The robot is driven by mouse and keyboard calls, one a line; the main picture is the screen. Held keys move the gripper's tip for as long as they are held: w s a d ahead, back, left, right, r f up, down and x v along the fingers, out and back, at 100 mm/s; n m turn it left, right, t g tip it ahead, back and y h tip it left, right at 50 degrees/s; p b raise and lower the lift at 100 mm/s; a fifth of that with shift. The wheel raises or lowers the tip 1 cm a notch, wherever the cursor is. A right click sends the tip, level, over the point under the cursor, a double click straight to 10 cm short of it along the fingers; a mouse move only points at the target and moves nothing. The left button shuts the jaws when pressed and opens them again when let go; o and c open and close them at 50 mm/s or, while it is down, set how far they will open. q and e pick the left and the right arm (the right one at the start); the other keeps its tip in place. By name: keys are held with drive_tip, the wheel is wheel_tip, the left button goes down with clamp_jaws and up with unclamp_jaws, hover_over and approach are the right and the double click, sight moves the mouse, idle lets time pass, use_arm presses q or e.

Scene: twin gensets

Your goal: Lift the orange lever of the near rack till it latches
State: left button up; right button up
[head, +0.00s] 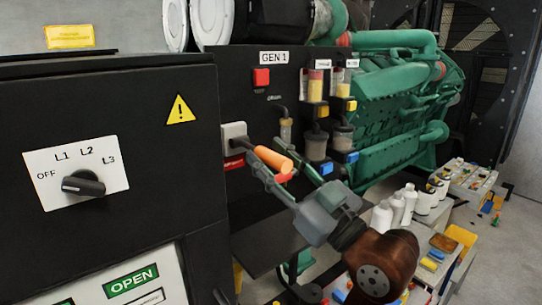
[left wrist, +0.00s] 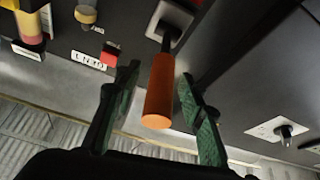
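The orange lever (head: 273,158) sticks out from a pale square plate (head: 234,134) on the black GEN 1 panel. In the left wrist view the orange lever (left wrist: 160,92) lies between the two green-padded fingers, with its free end toward my palm. My left gripper (head: 264,146) is open, with one finger on each side of the lever. In the left wrist view, gaps show between the lever and both fingers of the gripper (left wrist: 160,72). The lever's dark stem meets the plate (left wrist: 170,20). My right gripper is not in view.
A black cabinet with a rotary switch (head: 84,183) stands close on the left. A red button (head: 261,77) and filter bowls (head: 316,147) are on the panel near the lever. A green engine (head: 395,105) stands behind. White bottles (head: 396,208) and small parts crowd the lower right.

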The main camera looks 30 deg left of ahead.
use_arm(q)
drive_tip(key=shift+c, duration=0.5)
clamp_jaws()
